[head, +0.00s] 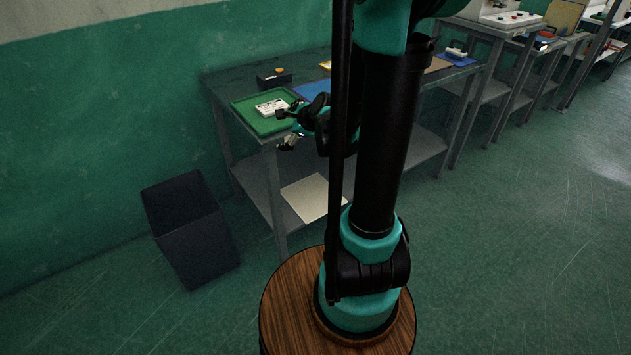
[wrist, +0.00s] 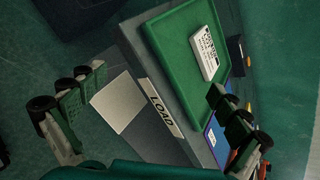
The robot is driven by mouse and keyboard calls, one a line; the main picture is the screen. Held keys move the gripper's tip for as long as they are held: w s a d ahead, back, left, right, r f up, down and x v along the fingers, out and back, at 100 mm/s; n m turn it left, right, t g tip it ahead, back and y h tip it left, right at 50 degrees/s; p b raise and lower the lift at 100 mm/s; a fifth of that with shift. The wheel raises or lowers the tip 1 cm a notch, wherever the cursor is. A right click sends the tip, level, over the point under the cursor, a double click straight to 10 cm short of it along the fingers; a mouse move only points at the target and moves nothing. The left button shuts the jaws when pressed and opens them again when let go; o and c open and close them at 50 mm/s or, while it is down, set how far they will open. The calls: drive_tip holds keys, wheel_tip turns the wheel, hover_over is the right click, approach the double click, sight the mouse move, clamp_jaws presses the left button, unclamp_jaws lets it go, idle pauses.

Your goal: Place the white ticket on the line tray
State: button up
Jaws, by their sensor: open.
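A white block-like piece with dark print (head: 271,107) lies on the green tray (head: 246,118) at the near left end of the workbench; it looks like the white ticket. The wrist view shows the same white piece (wrist: 204,54) flat on the green tray (wrist: 172,57), near its right side. My gripper (head: 285,128) is at the front edge of the bench, beside the tray's near corner. In the wrist view my gripper (wrist: 156,82) has its fingers spread wide, with nothing held between them. I cannot tell which surface is the line tray.
A dark box with an orange button (head: 274,78) stands behind the tray. A blue mat (head: 312,89) lies to its right, partly hidden by my arm. A "LOAD" label (wrist: 160,106) marks the bench edge. A pale panel (head: 306,196) lies on the lower shelf. A dark bin (head: 190,230) stands left.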

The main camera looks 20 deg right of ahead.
drive_tip(key=s+d+f+n+g+h, duration=0.2)
drive_tip(key=s+f+n+g, duration=0.1)
drive_tip(key=s+n, duration=0.8)
drive_tip(key=s+d+f+n+g+h, duration=0.1)
drive_tip(key=s+f+n, duration=0.3)
drive_tip(key=s+n, duration=0.7)
drive_tip(key=shift+s+d+f+g+h, duration=0.3)
drive_tip(key=shift+s+g+h, duration=0.2)
drive_tip(key=shift+s+g, duration=0.35)
drive_tip(key=shift+w, duration=0.1)
